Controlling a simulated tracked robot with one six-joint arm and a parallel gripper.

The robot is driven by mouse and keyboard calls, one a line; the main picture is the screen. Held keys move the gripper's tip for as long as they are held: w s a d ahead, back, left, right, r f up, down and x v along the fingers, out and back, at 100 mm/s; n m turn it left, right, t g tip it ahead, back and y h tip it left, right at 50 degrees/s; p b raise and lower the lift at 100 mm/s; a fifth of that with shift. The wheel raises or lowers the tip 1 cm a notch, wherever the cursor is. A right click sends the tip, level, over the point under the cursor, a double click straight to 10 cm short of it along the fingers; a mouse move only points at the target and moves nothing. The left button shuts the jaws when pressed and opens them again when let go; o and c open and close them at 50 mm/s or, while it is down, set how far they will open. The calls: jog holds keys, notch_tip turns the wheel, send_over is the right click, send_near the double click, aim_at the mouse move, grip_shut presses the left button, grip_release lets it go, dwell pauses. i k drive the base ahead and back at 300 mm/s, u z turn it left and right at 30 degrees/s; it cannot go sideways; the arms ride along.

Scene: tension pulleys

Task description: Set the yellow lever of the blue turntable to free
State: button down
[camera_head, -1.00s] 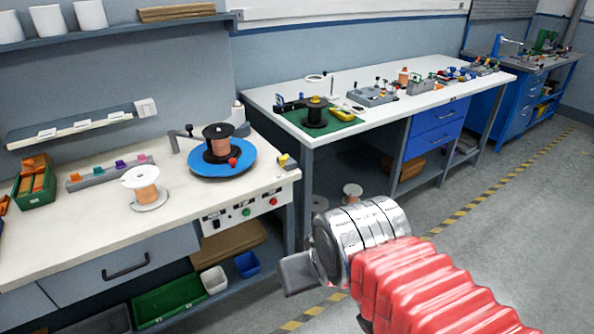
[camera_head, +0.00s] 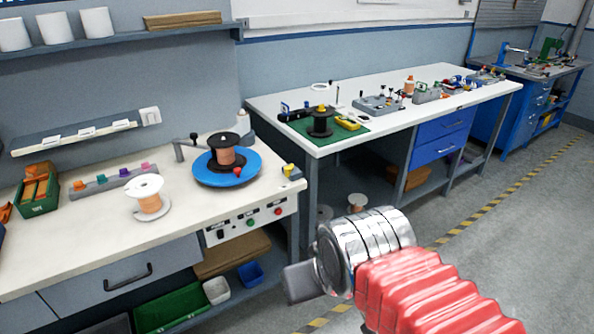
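The blue turntable (camera_head: 205,177) lies flat on the left white bench. It carries a black-flanged spool (camera_head: 226,157) of copper wire and a small red knob (camera_head: 237,171). A small yellow part (camera_head: 289,168), which looks like the lever, stands on a block at the bench's right corner, just right of the turntable; its exact setting is too small to tell. My gripper (camera_head: 302,283) is low in the middle, in front of and below the bench's right end, well apart from the lever. Only one grey finger piece shows, so its opening is hidden.
The bench (camera_head: 95,230) has a front panel (camera_head: 250,222) with green and red buttons. A white spool (camera_head: 149,194) stands left of the turntable. A second white bench (camera_head: 350,85) with a green mat is behind to the right. Open floor (camera_head: 500,250) lies right.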

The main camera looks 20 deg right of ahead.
aim_at(288, 170)
jog(key=u, duration=0.25)
jog(key=i, duration=1.2)
jog(key=u, duration=0.1)
